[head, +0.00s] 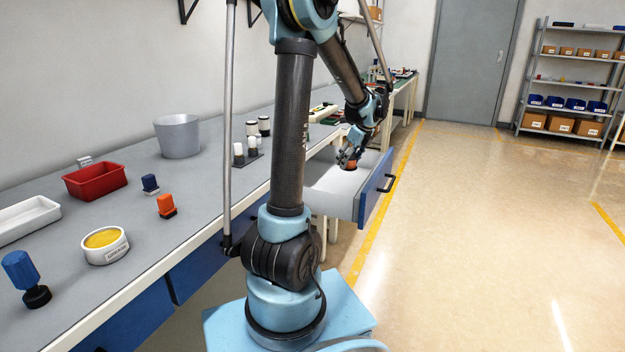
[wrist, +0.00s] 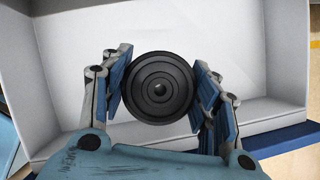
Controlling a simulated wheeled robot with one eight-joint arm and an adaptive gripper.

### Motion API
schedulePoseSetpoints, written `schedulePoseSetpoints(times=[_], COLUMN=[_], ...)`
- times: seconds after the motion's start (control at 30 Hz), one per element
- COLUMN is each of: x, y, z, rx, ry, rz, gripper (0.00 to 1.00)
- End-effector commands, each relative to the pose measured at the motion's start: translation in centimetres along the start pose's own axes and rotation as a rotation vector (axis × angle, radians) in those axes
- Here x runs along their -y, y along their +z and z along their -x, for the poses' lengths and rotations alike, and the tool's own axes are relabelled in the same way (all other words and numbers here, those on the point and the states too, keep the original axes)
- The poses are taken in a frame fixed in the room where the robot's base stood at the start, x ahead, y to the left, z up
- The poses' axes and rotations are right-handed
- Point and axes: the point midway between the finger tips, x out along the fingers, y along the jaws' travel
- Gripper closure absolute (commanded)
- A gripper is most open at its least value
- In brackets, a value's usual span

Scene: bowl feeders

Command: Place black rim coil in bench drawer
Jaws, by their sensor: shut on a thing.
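The black rim coil (wrist: 160,87) is round with a dark ringed top and a small centre hole. My gripper (wrist: 160,92) is shut on it, one finger on each side. In the head view my gripper (head: 347,160) is at the open bench drawer (head: 330,190), with a small orange-brown and dark part of the coil (head: 351,165) showing under the fingers. The drawer is pulled out, with a white inside and a blue front. In the wrist view the white drawer floor (wrist: 230,60) lies behind the coil. I cannot tell whether the coil touches the floor.
The drawer's blue front and dark handle (head: 389,183) stick out over the aisle. On the bench stand a grey bucket (head: 178,137), a red bin (head: 95,181), a white tray (head: 27,218) and a yellow-filled bowl (head: 105,246). The drawer floor around the coil looks clear.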

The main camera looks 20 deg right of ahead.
Motion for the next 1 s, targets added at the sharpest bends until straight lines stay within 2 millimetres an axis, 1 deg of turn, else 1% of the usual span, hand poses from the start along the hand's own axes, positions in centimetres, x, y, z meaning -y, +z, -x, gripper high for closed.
schedulePoseSetpoints(times=[0.3,0.53,0.7,0.8,1.0], x=[-0.3,-0.5,-0.5,-0.5,-0.6], y=[-1.5,-2.0,-2.8,-3.2,-3.4], z=[-4.4,-6.0,-8.1,-8.9,-9.3], rx=[0.0,0.0,0.0,0.0,0.0], ry=[0.003,0.004,0.005,0.005,0.005], rz=[0.007,0.01,0.011,0.011,0.011], gripper=[0.72,0.72,0.72,0.72,0.72])
